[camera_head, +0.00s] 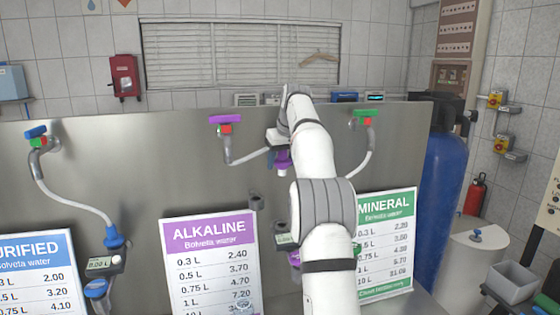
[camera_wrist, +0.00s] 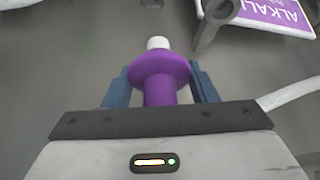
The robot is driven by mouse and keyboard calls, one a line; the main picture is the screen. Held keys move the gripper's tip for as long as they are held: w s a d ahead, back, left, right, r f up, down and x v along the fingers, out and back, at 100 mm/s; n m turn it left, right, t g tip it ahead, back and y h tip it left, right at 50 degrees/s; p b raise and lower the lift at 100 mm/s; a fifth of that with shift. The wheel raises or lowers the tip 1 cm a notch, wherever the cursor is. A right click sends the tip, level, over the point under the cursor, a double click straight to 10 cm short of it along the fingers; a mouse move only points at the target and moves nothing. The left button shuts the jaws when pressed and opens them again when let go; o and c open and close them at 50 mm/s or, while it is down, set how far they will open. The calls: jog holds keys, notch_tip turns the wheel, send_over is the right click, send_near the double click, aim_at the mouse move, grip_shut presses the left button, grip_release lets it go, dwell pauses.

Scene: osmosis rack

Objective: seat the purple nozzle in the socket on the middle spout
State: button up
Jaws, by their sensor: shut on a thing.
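The purple nozzle (camera_wrist: 158,80) has a wide collar and a white tip, and a white hose (camera_wrist: 290,95) runs off to the right in the wrist view. My gripper (camera_wrist: 160,82) is shut on it, with one blue-grey finger on each side. In the head view the nozzle (camera_head: 283,160) shows in my gripper (camera_head: 278,158) in front of the steel panel. A dark grey ring-shaped holder (camera_head: 256,201), apparently the socket, stands above the ALKALINE sign. It appears at the top of the wrist view (camera_wrist: 218,10), apart from the nozzle tip. My arm hides part of the middle spout.
The ALKALINE sign (camera_head: 210,265) and MINERAL sign (camera_head: 387,245) stand beside my arm. The blue nozzle (camera_head: 113,237) sits at the left spout. A purple-handled valve (camera_head: 225,122) and green-handled valve (camera_head: 366,118) project from the steel panel (camera_head: 120,150), with hoses hanging below.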

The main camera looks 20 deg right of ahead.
jog(key=shift+f+b, duration=5.5)
jog(key=shift+f, duration=2.45)
jog(key=shift+f+b, duration=0.35)
jog(key=shift+f, duration=0.15)
jog(key=shift+f+b, duration=0.55)
jog(key=shift+f, duration=0.35)
jog(key=shift+f, duration=0.2)
jog(key=shift+f, duration=0.25)
jog(key=o, duration=1.6)
jog(key=shift+c, duration=0.2)
